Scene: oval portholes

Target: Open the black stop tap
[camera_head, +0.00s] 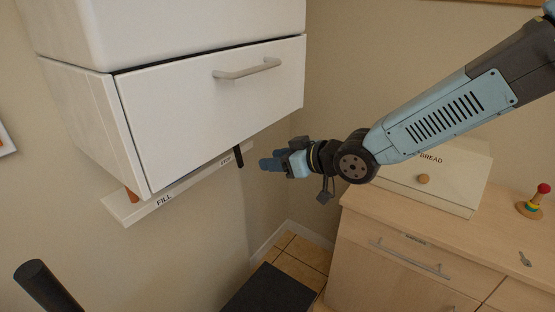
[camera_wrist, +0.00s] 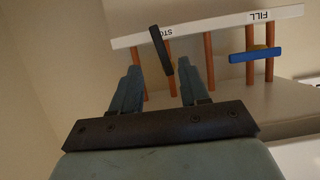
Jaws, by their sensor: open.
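The black stop tap (camera_wrist: 160,48) is a dark lever on a copper pipe under the "STOP" end of a white label strip (camera_wrist: 205,26). In the wrist view it lies nearly along its pipe, tilted a little to it. In the head view the black lever (camera_head: 239,156) hangs below the strip's right end. My gripper (camera_wrist: 160,78) is open and empty, its two fingers spread with the lever's near end showing between the tips. In the head view my gripper (camera_head: 268,164) is just right of the lever. I cannot tell whether they touch.
A blue lever (camera_wrist: 255,56) lies across the pipes near "FILL". A white cabinet (camera_head: 210,100) with a bar handle hangs above the strip. A wooden counter (camera_head: 380,215) with a bread box (camera_head: 440,180) stands at the right. A black box top (camera_head: 268,292) is below.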

